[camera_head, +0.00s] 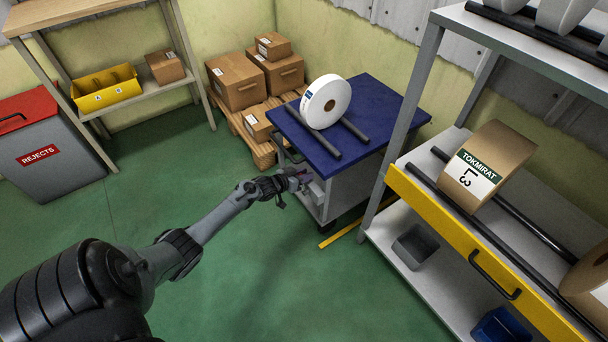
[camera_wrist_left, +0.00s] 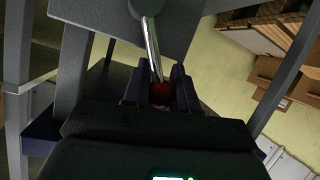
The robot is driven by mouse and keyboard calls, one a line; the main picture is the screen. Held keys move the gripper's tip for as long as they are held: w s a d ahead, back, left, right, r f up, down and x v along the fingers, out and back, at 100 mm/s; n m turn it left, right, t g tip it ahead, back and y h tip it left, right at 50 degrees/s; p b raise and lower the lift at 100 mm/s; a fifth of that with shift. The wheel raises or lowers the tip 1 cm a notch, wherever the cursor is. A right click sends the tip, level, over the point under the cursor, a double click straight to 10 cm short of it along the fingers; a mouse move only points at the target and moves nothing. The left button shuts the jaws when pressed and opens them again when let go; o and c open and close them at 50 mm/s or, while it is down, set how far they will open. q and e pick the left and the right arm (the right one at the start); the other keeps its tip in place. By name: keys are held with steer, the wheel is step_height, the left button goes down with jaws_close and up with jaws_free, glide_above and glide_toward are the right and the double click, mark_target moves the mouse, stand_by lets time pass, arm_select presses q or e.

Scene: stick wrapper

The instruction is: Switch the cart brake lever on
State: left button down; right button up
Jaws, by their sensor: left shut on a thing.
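The cart (camera_head: 340,195) has a blue top (camera_head: 385,105) and grey sides, and stands near the back wall. My left gripper (camera_head: 300,180) is at the cart's near left corner. In the left wrist view, my left gripper (camera_wrist_left: 161,92) is shut on the red end of the brake lever (camera_wrist_left: 160,90). The lever's metal rod (camera_wrist_left: 152,48) runs up from the red end to a round grey pivot (camera_wrist_left: 147,6) on the cart's panel. In the head view the lever is mostly hidden by the gripper. My right gripper is not in view.
A white roll (camera_head: 326,101) rests on two dark bars on the cart. Boxes (camera_head: 236,80) on a pallet stand behind it. A grey rack with a yellow-fronted shelf (camera_head: 470,262) is at the right. A rejects bin (camera_head: 50,150) is at the left. Green floor between is clear.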

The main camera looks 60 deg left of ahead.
mark_target(310, 186)
arm_select(q)
steer(key=shift+d+r+m+y+p, duration=0.4)
steer(key=shift+d+r+m+p, duration=0.15)
steer(key=shift+p, duration=0.5)
steer(key=shift+d+m+y+p, duration=0.3)
steer(key=shift+d+m+p, duration=0.1)
steer(key=shift+m+p, duration=0.15)
steer(key=shift+d+r+m+t+y+p, duration=0.1)
steer(key=shift+d+m+t+y+p, duration=0.3)
steer(key=shift+d+m, duration=0.25)
steer(key=shift+d+m+y, duration=0.35)
steer(key=shift+m+y, duration=0.05)
steer(key=shift+m, duration=0.25)
steer(key=c, duration=0.9)
jaws_free()
